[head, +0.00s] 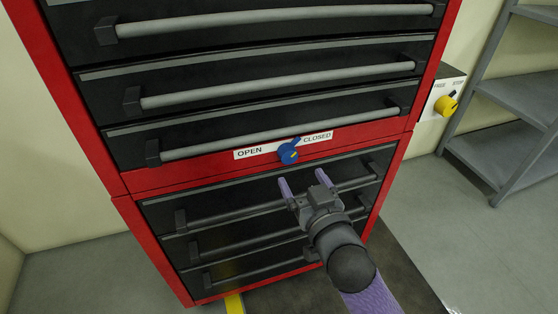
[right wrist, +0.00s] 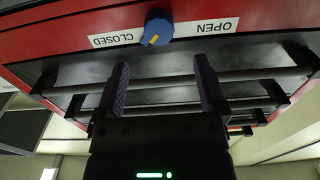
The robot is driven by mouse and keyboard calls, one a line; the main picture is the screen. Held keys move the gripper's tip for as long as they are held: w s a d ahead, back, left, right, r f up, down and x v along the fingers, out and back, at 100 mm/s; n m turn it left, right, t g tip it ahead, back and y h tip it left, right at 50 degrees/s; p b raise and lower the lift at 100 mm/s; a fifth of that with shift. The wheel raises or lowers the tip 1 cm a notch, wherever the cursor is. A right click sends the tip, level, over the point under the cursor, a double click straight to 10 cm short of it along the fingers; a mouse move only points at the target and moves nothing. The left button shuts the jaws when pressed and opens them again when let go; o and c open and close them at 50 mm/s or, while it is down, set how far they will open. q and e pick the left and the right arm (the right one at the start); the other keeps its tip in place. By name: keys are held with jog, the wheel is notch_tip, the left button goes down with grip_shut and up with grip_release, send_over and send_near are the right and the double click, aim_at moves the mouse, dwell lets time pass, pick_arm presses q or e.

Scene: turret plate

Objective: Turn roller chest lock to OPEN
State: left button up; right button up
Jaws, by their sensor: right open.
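The roller chest lock is a blue knob (head: 288,153) with a yellow mark, set in the red band between the upper and lower drawers. Its narrow part leans toward the CLOSED end of the white label (head: 258,151); OPEN is printed at the left. In the right wrist view the knob (right wrist: 158,28) appears upside down, beyond the fingertips. My right gripper (head: 303,181) is open and empty, just below the knob in the head view and apart from it. Its two purple-padded fingers (right wrist: 161,68) are spread in the right wrist view. My left gripper is not in view.
Drawer handles (head: 280,85) stick out above the lock, and more handles (head: 235,213) below it, near my right gripper. A yellow knob (head: 446,105) sits on a box at the chest's right side. Grey shelves (head: 510,95) stand at the right. The floor between is clear.

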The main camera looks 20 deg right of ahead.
aim_at(289, 158)
jog(key=w, duration=0.1)
jog(key=w+b, duration=0.1)
jog(key=w, duration=0.1)
jog(key=w+b, duration=0.1)
jog(key=w, duration=0.1)
jog(key=shift+w+f, duration=0.25)
jog(key=shift+f, duration=0.1)
jog(key=shift+w+a+r, duration=0.1)
jog(key=shift+w+r, duration=0.05)
jog(key=shift+w, duration=0.35)
jog(key=shift+r, duration=0.1)
jog(key=shift+c, duration=0.4)
jog(key=c, duration=0.7)
grip_shut()
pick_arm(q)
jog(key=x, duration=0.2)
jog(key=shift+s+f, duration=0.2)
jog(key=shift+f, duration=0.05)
